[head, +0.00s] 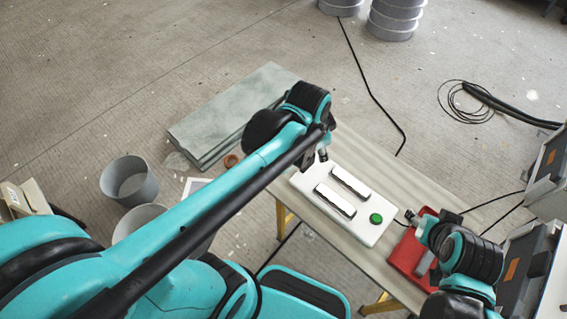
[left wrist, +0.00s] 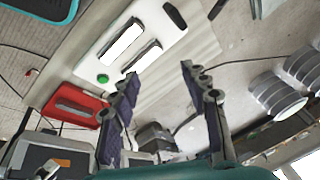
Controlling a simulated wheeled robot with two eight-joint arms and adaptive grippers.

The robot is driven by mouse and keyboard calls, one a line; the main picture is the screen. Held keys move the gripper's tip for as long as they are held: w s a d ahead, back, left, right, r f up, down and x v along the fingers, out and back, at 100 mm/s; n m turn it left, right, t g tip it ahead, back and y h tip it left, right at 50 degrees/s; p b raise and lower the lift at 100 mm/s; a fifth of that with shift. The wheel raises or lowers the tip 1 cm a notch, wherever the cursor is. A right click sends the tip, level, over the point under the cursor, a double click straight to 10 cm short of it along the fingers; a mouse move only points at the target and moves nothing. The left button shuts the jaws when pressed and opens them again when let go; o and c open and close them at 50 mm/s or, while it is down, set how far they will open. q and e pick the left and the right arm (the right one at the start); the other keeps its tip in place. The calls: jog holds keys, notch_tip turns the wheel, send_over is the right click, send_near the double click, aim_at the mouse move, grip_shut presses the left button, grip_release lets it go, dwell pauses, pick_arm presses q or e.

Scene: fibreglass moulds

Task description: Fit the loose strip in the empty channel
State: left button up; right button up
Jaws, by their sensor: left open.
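A white board (head: 375,230) lies on the bench with two pale, dark-edged bars (head: 351,182) (head: 335,201) and a green button (head: 376,218). In the left wrist view the board (left wrist: 88,72) also shows a dark oval mark (left wrist: 175,15) near its far end; I cannot tell which place is the empty channel. A grey strip-like piece (head: 425,262) lies in the red tray (head: 405,253). My left gripper (head: 322,155) is above the board's far left end, open and empty in the wrist view (left wrist: 160,72). My right gripper (head: 412,217) is by the tray's upper edge, its jaws too small to read.
The bench (head: 402,180) has a clear strip beyond the board. Grey slabs (head: 215,125) and buckets (head: 129,181) stand on the floor at left. Grey cases (head: 525,262) are at right, with black cables (head: 466,112) on the floor.

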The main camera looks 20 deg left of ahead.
pick_arm(q)
jog(key=s+a+n+t, duration=0.3)
jog(key=s+a+n, duration=0.2)
jog(key=s+n, duration=0.4)
jog(key=shift+a+y, duration=0.3)
jog(key=shift+a, duration=0.1)
jog(key=shift+s, duration=0.1)
dwell(2.0)
